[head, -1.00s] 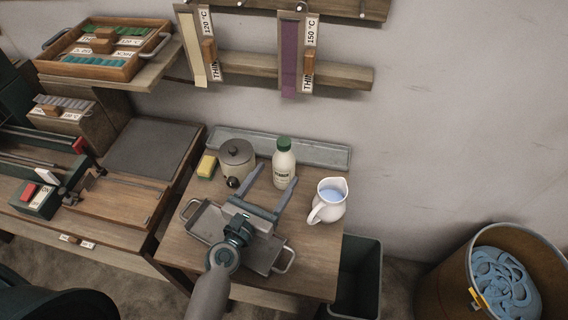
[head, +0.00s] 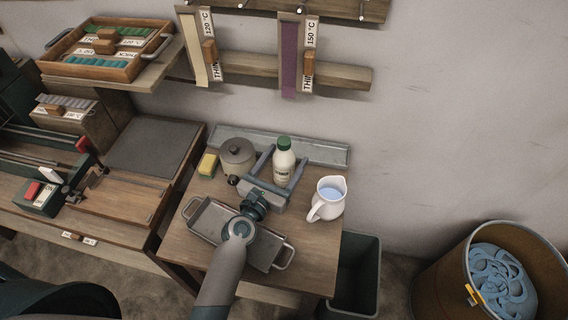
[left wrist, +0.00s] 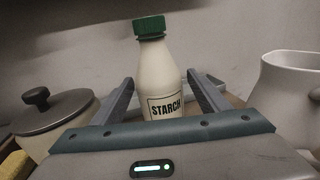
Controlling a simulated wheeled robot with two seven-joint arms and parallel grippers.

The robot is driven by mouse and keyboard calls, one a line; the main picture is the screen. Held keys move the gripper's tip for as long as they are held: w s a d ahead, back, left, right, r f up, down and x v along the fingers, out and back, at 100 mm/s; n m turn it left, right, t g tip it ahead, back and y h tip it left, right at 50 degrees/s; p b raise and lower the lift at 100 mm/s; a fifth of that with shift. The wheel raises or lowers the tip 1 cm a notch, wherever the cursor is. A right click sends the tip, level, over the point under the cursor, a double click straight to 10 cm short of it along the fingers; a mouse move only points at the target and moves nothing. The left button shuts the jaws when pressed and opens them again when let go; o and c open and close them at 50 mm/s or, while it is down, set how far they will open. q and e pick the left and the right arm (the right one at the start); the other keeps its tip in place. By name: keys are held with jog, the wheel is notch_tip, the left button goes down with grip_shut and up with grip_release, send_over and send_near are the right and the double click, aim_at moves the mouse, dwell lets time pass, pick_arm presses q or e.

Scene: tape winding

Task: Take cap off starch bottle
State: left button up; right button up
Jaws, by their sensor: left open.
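The starch bottle (head: 283,166) is white with a dark green cap (head: 284,143) on top. It stands upright at the back of the small wooden table. My left gripper (head: 284,166) is open, with its two fingers reaching to either side of the bottle. In the left wrist view the bottle (left wrist: 160,75) stands between the spread fingers, with a gap on both sides. Its green cap (left wrist: 149,27) is above finger height. The bottle's base is hidden behind the gripper body. My right gripper does not show.
A lidded pot (head: 238,157) stands left of the bottle, beside a yellow sponge (head: 208,164). A white jug (head: 327,198) of blue liquid stands to the right. A metal tray (head: 205,222) lies under my arm. A grey trough (head: 322,152) runs along the wall.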

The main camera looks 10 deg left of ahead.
pick_arm(q)
jog(key=shift+x, duration=1.55)
jog(key=c, duration=1.4)
